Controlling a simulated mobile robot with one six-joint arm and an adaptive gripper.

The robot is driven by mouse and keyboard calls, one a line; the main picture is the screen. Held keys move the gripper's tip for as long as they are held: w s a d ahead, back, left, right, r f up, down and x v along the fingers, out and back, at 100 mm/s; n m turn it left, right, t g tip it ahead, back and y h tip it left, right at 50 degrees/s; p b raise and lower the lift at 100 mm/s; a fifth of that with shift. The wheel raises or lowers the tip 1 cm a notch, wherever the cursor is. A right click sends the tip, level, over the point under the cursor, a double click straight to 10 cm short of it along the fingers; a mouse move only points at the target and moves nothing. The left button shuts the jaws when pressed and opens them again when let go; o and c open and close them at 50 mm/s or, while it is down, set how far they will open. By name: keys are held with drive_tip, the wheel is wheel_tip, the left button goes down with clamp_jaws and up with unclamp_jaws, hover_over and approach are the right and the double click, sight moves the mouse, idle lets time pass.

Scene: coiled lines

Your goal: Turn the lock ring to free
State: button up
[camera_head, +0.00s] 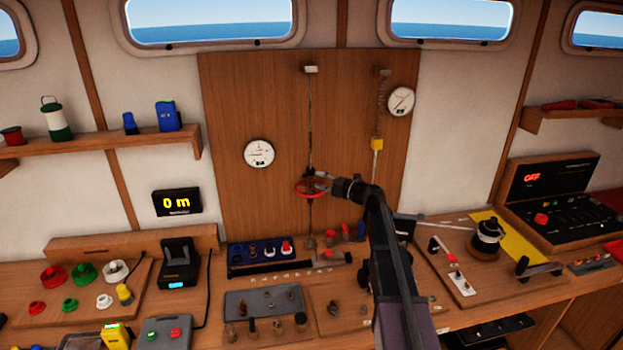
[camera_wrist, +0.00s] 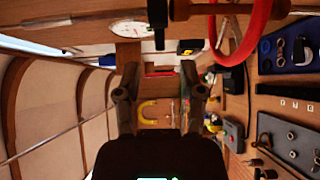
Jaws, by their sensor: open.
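A red ring (camera_head: 298,192) sits around a thin vertical rod (camera_head: 311,130) in front of the wooden back panel. It looks like the lock ring; no marking for free or locked is readable. In the wrist view the red ring (camera_wrist: 240,45) shows at the top right, partly cut off by the frame edge. My gripper (camera_head: 318,180) is right beside the ring in the head view and partly overlaps it. In the wrist view my gripper (camera_wrist: 158,85) has its fingers spread with nothing between them. The ring lies outside the fingers there. Contact cannot be told.
A second rod with a yellow block (camera_head: 376,144) hangs to the right. A round white gauge (camera_head: 259,153) is on the panel at left. Below are a blue tray (camera_head: 240,269) and a counter crowded with knobs and tools.

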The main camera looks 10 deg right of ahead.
drive_tip(key=v, duration=0.5)
drive_tip(key=shift+s+d, duration=0.15)
drive_tip(key=shift+r, duration=0.1)
